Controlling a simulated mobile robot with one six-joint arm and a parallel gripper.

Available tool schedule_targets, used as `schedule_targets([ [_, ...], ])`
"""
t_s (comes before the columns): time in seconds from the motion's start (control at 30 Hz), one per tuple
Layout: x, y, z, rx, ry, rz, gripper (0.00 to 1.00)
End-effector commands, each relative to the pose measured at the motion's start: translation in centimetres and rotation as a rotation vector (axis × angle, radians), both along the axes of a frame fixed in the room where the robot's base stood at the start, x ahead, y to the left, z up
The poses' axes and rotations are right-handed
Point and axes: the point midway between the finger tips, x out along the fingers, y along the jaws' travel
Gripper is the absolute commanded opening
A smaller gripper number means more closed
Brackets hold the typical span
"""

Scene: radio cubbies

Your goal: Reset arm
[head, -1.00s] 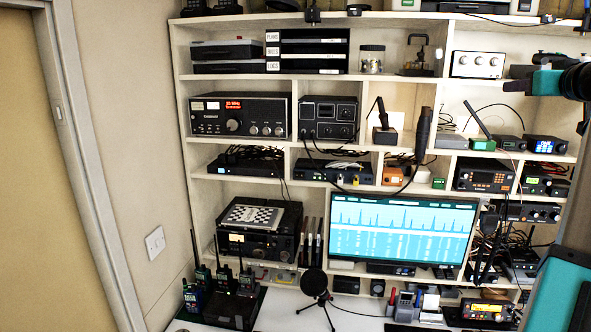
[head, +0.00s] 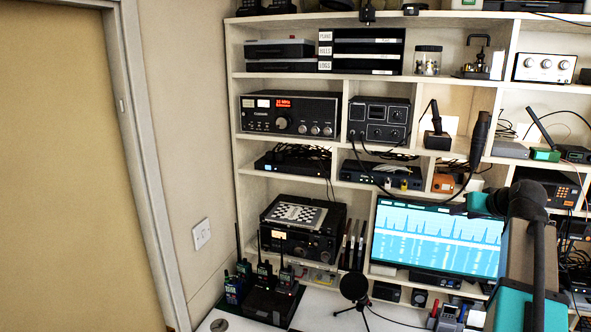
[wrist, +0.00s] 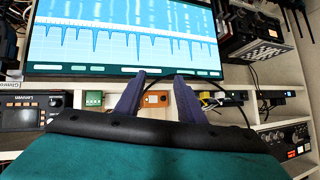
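My arm (head: 520,240) stands at the right of the head view, in front of the shelves, with its black elbow-like joint and teal parts showing. In the wrist view my gripper (wrist: 159,78) has two dark purple fingers spread apart. Nothing is between them; an orange box (wrist: 155,102) shows beyond the gap. In the head view the fingertips are too small to make out clearly near the monitor's upper right corner. The monitor (head: 440,238) shows a blue spectrum display, and part of it is hidden behind my arm. It fills the top of the wrist view (wrist: 120,45).
White cubby shelves (head: 430,83) hold several radios. Handheld radios (head: 263,272) stand on a tray at the lower left of the desk, and a round black microphone (head: 354,287) stands in front of the monitor.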

Motion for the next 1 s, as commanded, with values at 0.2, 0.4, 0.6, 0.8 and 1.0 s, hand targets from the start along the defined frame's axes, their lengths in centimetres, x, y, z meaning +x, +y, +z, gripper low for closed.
schedule_targets([
  [0.2, 1.3, 5.7, -8.7, 0.044, 0.126, 0.041, 0.36],
  [0.4, 1.4, 10.8, -16.0, 0.070, 0.241, 0.073, 0.36],
  [0.6, 0.5, 15.8, -22.9, 0.082, 0.356, 0.105, 0.36],
  [0.8, -1.4, 20.9, -29.5, 0.082, 0.473, 0.136, 0.36],
  [1.0, -4.2, 25.6, -35.4, 0.066, 0.589, 0.166, 0.36],
])
